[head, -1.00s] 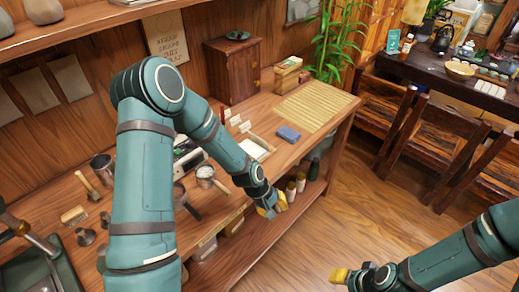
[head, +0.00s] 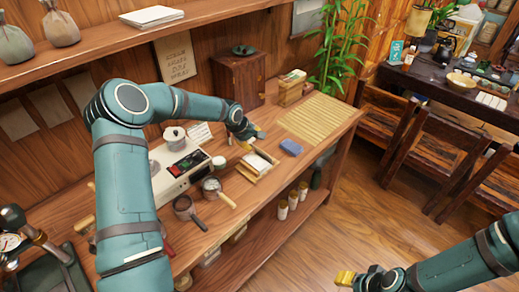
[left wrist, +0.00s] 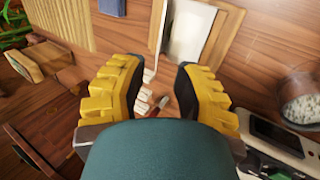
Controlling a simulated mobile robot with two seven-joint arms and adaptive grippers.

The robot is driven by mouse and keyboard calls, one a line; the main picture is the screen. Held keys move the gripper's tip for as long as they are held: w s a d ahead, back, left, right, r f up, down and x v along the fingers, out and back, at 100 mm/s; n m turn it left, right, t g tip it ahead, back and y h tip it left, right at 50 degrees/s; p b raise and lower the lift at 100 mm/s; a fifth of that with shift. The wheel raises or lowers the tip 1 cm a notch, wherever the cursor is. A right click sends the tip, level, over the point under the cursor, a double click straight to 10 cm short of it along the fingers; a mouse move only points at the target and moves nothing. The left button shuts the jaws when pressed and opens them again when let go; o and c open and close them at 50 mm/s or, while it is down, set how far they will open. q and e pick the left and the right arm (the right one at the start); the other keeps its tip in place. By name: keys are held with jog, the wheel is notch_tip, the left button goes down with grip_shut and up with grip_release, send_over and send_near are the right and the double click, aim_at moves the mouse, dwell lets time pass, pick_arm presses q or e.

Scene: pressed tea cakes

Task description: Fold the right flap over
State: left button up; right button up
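White paper (head: 255,164) lies on a wooden board (head: 263,174) on the workbench. It also shows in the left wrist view (left wrist: 188,33), at the top; I cannot make out separate flaps. My left gripper (head: 250,138) is above the bench, just behind the paper. In the left wrist view its yellow fingers (left wrist: 153,88) are apart with nothing held, and the paper lies beyond them. Small white cards and a red-tipped item show between the fingers. My right gripper (head: 345,278) is low at the right over the floor, away from the bench; its opening is unclear.
A blue block (head: 291,147) and a bamboo mat (head: 313,115) lie right of the paper. A wooden cabinet (head: 240,80) stands behind.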

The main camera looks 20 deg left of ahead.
aim_at(262, 152)
pick_arm(q)
jog(key=x, duration=0.8)
jog(key=shift+w+d+f, duration=0.1)
grip_shut()
